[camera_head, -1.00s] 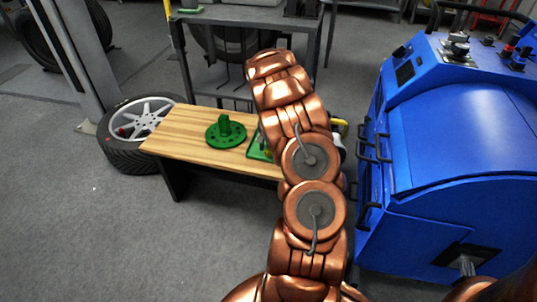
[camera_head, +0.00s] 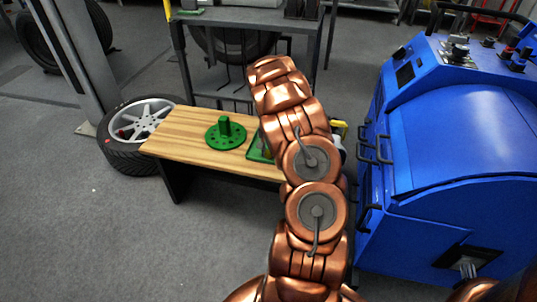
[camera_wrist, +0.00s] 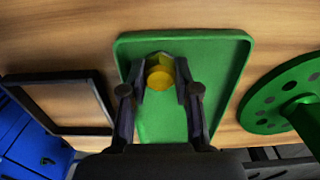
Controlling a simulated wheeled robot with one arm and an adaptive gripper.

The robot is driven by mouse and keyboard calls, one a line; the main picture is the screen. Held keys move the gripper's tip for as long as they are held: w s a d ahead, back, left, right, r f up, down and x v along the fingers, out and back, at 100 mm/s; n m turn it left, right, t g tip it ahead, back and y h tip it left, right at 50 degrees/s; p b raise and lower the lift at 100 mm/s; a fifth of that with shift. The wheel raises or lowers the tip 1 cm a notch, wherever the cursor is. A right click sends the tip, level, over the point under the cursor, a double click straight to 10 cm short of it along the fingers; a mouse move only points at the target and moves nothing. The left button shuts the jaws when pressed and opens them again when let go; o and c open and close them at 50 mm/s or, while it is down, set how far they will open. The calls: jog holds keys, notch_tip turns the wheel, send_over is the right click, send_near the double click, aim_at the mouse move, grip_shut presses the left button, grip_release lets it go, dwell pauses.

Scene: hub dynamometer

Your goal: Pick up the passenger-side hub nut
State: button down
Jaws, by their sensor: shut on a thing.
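A round yellow piece, seemingly the hub nut (camera_wrist: 160,77), shows in the wrist view at the far end of a green tray (camera_wrist: 222,70). My gripper (camera_wrist: 160,72) has its dark fingers closed on both sides of it, over the tray. I cannot tell whether the nut still touches the tray floor. In the head view my copper arm hides the gripper and the nut, and only the left edge of the green tray (camera_head: 256,152) shows. Nothing marks which side the nut belongs to.
A green disc with a central post (camera_head: 225,134) stands on the wooden bench (camera_head: 185,130), left of the tray. The wrist view shows an empty dark frame (camera_wrist: 62,131) on the other side. A blue machine (camera_head: 450,140) stands close right; a wheel (camera_head: 120,155) lies left.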

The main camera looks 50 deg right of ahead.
jog(key=shift+r, duration=0.65)
notch_tip(320, 180, up, 2)
jog(key=shift+r+p, duration=0.2)
jog(key=shift+p, duration=0.3)
jog(key=s, duration=0.5)
jog(key=s+r+p, duration=0.1)
jog(key=s, duration=0.4)
jog(key=s+p, duration=0.1)
jog(key=s, duration=0.5)
jog(key=shift+a+r, duration=0.15)
jog(key=shift+a, duration=0.2)
